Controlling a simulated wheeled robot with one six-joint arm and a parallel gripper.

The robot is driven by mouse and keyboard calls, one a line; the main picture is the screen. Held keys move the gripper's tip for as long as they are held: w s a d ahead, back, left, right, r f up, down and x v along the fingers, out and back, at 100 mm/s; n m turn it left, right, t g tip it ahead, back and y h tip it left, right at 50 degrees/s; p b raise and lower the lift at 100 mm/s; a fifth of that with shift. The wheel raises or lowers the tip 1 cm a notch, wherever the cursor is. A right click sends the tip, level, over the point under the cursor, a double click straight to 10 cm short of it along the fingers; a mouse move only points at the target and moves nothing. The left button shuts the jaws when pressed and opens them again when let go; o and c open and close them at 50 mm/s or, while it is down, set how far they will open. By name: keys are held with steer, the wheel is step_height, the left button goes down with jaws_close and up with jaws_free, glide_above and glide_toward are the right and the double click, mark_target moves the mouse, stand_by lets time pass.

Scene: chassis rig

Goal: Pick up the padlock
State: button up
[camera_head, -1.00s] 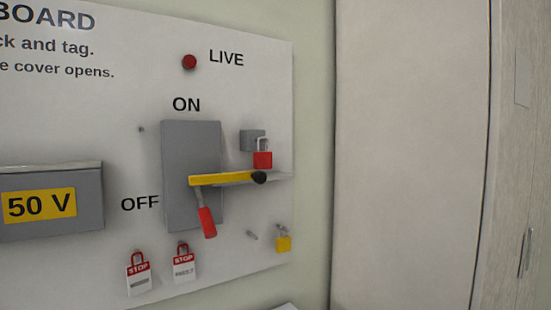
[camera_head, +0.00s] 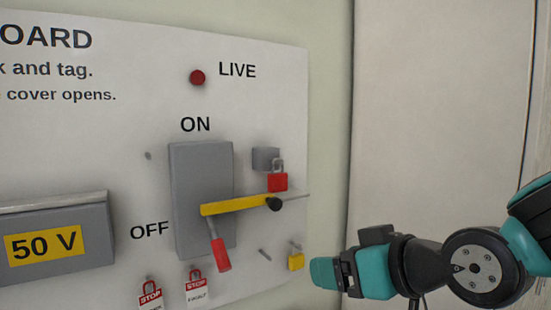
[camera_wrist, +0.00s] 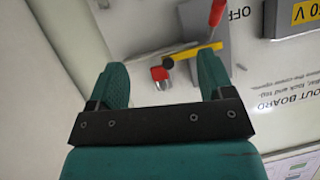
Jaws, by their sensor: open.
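A red padlock (camera_head: 277,182) with a grey shackle hangs from a small grey block (camera_head: 265,158) on the board, right of the switch. A smaller yellow padlock (camera_head: 296,262) hangs low near the board's right edge. My gripper (camera_head: 324,272) is in front of the board at lower right, just right of the yellow padlock in the picture. In the wrist view my gripper (camera_wrist: 162,68) is open and empty, with the red padlock (camera_wrist: 160,74) seen beyond and between its fingers. The yellow padlock cannot be made out there.
The yellow lever (camera_head: 236,206) with a black knob sticks out just below the red padlock. A red handle (camera_head: 220,254) hangs from the grey switch box (camera_head: 187,230). Two STOP tags (camera_head: 196,287) hang lower left. A small peg (camera_head: 265,254) sits left of the yellow padlock.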

steer(key=w+a+r+t+y+p, duration=0.1)
steer(key=w+r+t+p, duration=0.3)
steer(key=r, duration=0.5)
steer(key=t+p, duration=0.1)
steer(key=p, duration=0.4)
glide_toward(277, 173)
steer(key=x, duration=0.4)
steer(key=p+x, duration=0.3)
steer(key=r+p+x, duration=0.1)
steer(key=x, duration=0.1)
steer(key=shift+w+a+f+p, duration=0.2)
steer(key=shift+w+f+p, duration=0.05)
steer(key=shift+w+p, duration=0.15)
steer(key=c, duration=1.1)
steer(key=shift+o, duration=0.2)
